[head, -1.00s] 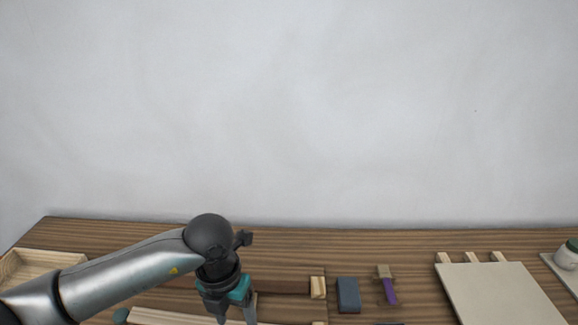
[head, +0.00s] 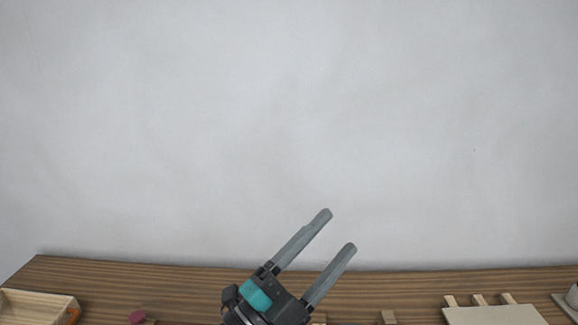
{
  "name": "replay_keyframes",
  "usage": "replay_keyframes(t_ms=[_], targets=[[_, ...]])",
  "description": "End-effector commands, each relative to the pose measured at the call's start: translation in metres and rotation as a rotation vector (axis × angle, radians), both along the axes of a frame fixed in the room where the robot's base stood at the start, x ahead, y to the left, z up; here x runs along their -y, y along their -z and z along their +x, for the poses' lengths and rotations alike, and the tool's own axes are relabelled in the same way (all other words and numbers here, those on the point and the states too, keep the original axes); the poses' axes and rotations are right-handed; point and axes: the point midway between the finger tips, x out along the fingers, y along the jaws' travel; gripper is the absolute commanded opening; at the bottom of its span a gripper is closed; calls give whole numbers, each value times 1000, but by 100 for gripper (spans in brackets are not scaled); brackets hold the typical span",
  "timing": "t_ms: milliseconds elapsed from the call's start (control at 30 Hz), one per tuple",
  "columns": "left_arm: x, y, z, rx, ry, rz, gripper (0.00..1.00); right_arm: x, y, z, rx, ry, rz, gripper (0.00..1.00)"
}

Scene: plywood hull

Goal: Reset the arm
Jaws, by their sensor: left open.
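My left gripper (head: 339,231) is in the lower middle of the head view. Its two long grey fingers are apart and parallel, pointing up and to the right against the pale wall. Nothing is between them. The teal and black gripper body is at the bottom edge, in front of the wooden table (head: 180,276). The rest of the left arm is out of the picture. My right gripper is not in view.
A wooden tray (head: 72,301) is at the far left, beside a dark red round thing (head: 137,316). A beige board (head: 495,315) with several wood strips behind it is at the right. A whitish thing (head: 572,297) shows at the right edge.

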Motion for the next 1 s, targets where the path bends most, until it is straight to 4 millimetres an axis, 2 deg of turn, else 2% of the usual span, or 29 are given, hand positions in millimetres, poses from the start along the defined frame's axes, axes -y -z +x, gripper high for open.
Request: replay_keyframes(t_ms=[33,133,233,333,433,567,600,700,800,1000], targets=[[-20,3,11,-80,-85,-72,66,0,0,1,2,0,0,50],[-62,20,31,-247,-251,-188,66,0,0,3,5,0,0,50],[-103,51,41,-433,-411,-278,66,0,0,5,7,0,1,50],[-140,93,39,-637,-560,-340,66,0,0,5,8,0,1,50],[-171,140,24,-855,-691,-380,66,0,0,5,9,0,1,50],[-199,202,-16,-1153,-834,-391,66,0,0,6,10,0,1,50],[-204,218,-31,-1241,-867,-388,66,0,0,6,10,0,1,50],[-212,252,-70,-1444,-930,-366,66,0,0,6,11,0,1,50],[-215,276,-109,-1619,-967,-336,66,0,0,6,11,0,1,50],[-212,302,-184,-1929,-993,-257,66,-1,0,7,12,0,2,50]])
